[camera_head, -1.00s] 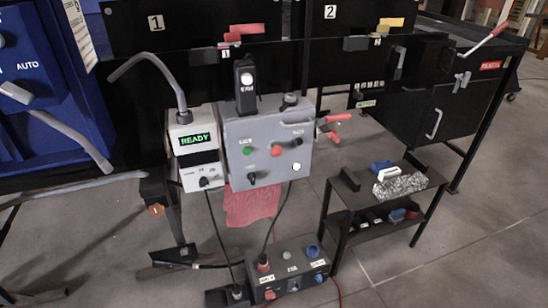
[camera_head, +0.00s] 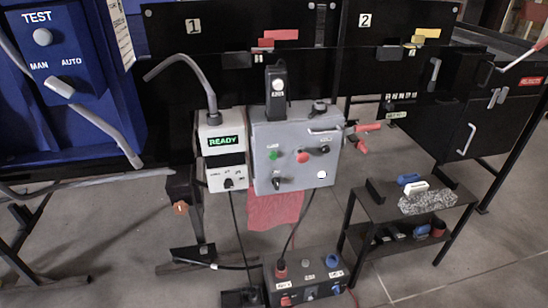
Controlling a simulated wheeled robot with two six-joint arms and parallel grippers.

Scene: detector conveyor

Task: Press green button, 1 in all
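The green button (camera_head: 273,155) is a small round button at the upper left of the face of a grey control box (camera_head: 262,172). A red button (camera_head: 303,157) sits to its right, with a black knob (camera_head: 324,149) beyond it. A black selector (camera_head: 277,180) is below the green button and a white round button (camera_head: 321,174) is at the lower right. Nothing covers the green button. Neither of my grippers shows in the head view.
A white unit (camera_head: 221,165) with a lit READY display is left of the grey box. A blue panel (camera_head: 75,110) stands at far left. A small black shelf (camera_head: 385,210) holds items at right. A floor box (camera_head: 308,262) with cables lies below. Open floor shows at lower left.

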